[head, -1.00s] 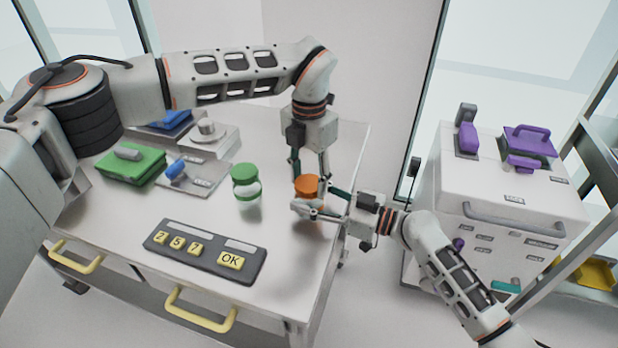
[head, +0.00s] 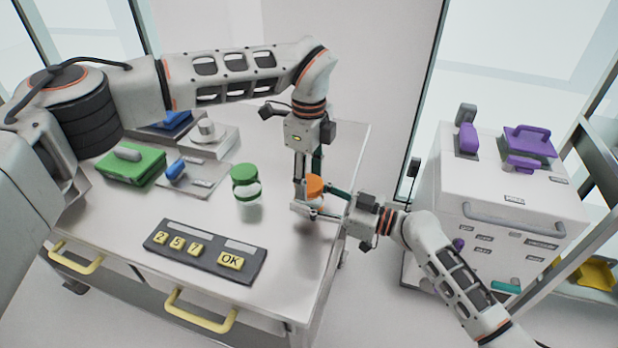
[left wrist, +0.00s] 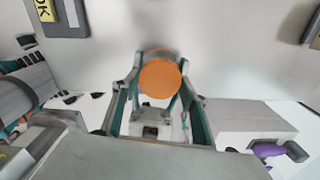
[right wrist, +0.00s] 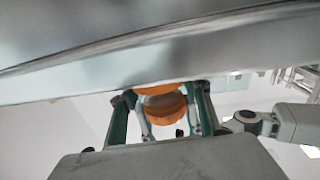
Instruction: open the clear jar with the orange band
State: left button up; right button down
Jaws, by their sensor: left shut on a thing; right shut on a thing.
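The clear jar with the orange band has an orange lid (head: 315,185) and is at the right end of the table. My left gripper (head: 308,188) comes from above and is shut on the orange lid, which also shows as a round orange disc between the fingers in the left wrist view (left wrist: 160,78). My right gripper (head: 318,210) comes from the right and is shut on the jar's body below the lid. In the right wrist view the orange band (right wrist: 162,108) shows between its fingers. The fingers hide most of the clear body.
A green-lidded jar (head: 245,183) stands to the left. A keypad (head: 205,250) with yellow keys lies at the front. A green case (head: 131,165) is at the far left. A white cabinet (head: 510,205) stands right of the table.

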aim_at(309, 182)
pick_arm(q)
jog(key=n, duration=0.6)
jog(key=shift+a, duration=0.1)
jog(key=shift+r, duration=0.15)
dwell(0.3)
jog(key=shift+r, duration=1)
jog(key=shift+r, duration=2)
pick_arm(e)
jog(key=shift+r, duration=0.1)
jog(key=c, duration=1)
grip_release()
jog(key=shift+o, duration=0.2)
